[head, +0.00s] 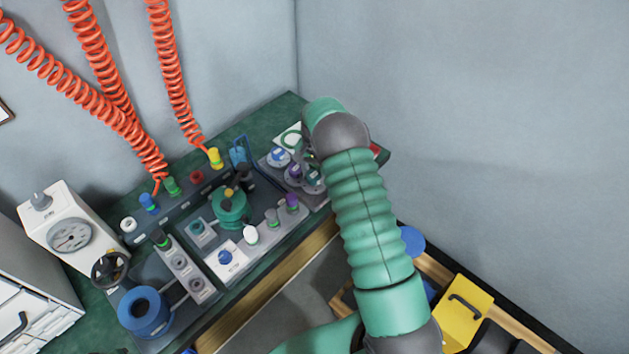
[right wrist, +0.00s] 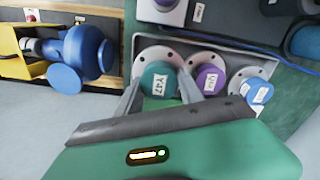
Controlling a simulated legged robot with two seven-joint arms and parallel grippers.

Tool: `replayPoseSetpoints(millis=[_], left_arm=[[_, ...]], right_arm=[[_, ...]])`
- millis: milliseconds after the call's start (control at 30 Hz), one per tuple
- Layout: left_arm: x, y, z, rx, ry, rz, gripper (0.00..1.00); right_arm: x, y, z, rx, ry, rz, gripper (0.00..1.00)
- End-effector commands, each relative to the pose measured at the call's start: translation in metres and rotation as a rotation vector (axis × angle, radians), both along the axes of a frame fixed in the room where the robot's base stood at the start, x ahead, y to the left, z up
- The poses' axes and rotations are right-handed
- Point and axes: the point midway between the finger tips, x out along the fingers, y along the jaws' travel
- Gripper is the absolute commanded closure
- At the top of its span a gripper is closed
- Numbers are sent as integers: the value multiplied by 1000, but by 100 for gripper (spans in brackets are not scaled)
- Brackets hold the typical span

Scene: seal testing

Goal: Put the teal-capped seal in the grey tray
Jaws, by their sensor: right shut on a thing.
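The teal-capped seal (right wrist: 160,82) has a pale round flange and a white label on its cap. My right gripper (right wrist: 160,88) is shut on it, one finger on each side of the cap. The seal is over the left end of the grey tray (right wrist: 222,48), beside a purple-capped seal (right wrist: 210,80) and a blue-capped seal (right wrist: 258,90). I cannot tell whether its base touches the tray floor. In the head view the teal cap (head: 314,180) shows at the tray's right part, and my arm hides much of the gripper. My left gripper is not in view.
The green bench (head: 262,115) carries a test rig with a teal round part (head: 229,205), several coloured knobs and a gauge box (head: 70,235). Red coiled hoses (head: 172,75) hang at the left. A yellow box (head: 466,308) is below the bench at right.

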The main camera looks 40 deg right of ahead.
Motion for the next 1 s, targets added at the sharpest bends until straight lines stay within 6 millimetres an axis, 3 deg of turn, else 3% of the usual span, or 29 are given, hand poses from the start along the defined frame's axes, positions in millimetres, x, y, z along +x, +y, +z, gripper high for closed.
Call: replayPoseSetpoints(millis=[67, 233, 433, 467, 600, 900, 1000], left_arm=[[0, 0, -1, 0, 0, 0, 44], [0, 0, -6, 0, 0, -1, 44], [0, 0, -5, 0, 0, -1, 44], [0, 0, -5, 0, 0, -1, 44], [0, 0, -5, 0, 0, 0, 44], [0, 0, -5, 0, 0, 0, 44], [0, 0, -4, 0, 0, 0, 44]], right_arm=[[5, -6, 0, -2, -2, -1, 100], [4, -5, -32, 0, 1, 0, 100], [4, -4, -34, -2, -1, 0, 100], [4, -3, -35, -1, 0, 0, 54], [4, -4, -35, -1, 0, 1, 36], [4, -4, -35, -1, 0, 0, 34], [4, -4, -26, -1, -2, 1, 34]])
